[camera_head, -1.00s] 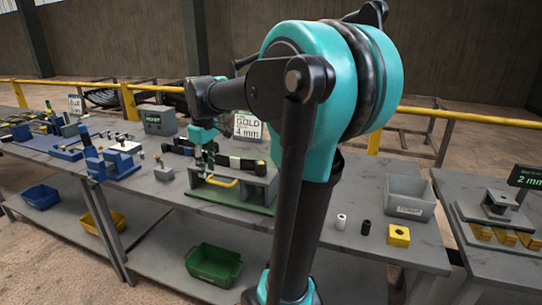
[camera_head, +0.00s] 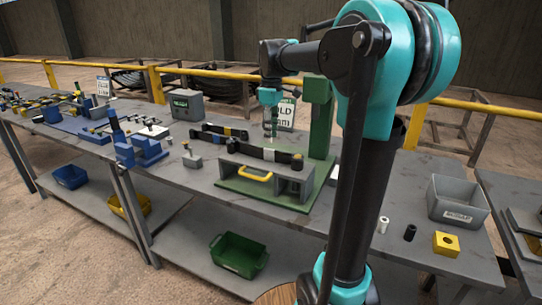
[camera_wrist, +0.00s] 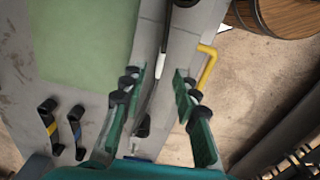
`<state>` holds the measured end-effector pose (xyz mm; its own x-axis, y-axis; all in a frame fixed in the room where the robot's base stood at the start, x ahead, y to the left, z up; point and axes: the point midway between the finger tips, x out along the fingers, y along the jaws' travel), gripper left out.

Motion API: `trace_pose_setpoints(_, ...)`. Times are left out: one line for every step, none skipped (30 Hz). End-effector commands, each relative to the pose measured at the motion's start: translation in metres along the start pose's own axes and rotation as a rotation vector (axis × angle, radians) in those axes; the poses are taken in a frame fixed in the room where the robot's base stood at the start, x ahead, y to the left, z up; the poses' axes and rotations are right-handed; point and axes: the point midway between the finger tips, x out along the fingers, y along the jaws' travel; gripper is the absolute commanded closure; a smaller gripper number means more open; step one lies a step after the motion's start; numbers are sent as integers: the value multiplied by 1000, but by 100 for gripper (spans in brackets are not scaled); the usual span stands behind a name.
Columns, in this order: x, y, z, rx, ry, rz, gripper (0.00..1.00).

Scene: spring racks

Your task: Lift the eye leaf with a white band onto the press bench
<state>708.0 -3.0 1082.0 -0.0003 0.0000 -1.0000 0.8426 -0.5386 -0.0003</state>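The eye leaf with a white band (camera_head: 283,156) is a dark bar lying across the grey blocks of the press bench (camera_head: 240,188), which has a green base. In the wrist view, part of the dark leaf (camera_wrist: 166,45) shows between and beyond my fingers. My gripper (camera_head: 273,131) is above the leaf, apparently clear of it. In the wrist view, my gripper (camera_wrist: 157,80) has its green fingers spread, with nothing held between them. The leaf's far end is partly hidden there.
A green post (camera_head: 318,118) stands at the bench's back right. A yellow handle (camera_head: 256,176) is at its front. Leaves with yellow (camera_wrist: 50,128) and blue (camera_wrist: 76,133) bands lie behind. A grey bin (camera_head: 458,201) stands on the right.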

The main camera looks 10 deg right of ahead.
Motion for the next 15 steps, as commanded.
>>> trace_pose_setpoints(8, 0, 0, 0, 0, 0, 70)
trace_pose_setpoints(12, 0, 0, 0, 0, 0, 70)
trace_pose_setpoints(17, 0, 0, 0, 0, 0, 70)
trace_pose_setpoints(19, 0, 0, 0, 0, 0, 70)
trace_pose_setpoints(21, 0, 0, 0, 0, 0, 70)
trace_pose_setpoints(24, 0, 0, 0, 0, 0, 70)
trace_pose_setpoints(25, 0, 0, 0, 0, 0, 70)
trace_pose_setpoints(26, 0, 0, 0, 0, 0, 70)
trace_pose_setpoints(28, 0, -1, 0, 0, 0, 70)
trace_pose_setpoints(30, 0, -1, 0, 0, 0, 70)
trace_pose_setpoints(33, 0, -1, 0, 0, 0, 70)
trace_pose_setpoints(39, 0, -2, 0, 0, 0, 70)
trace_pose_setpoints(43, 0, -2, 0, 0, 0, 70)
trace_pose_setpoints(48, 0, -3, 0, 0, 0, 70)
trace_pose_setpoints(54, 0, -4, 0, 0, 0, 70)
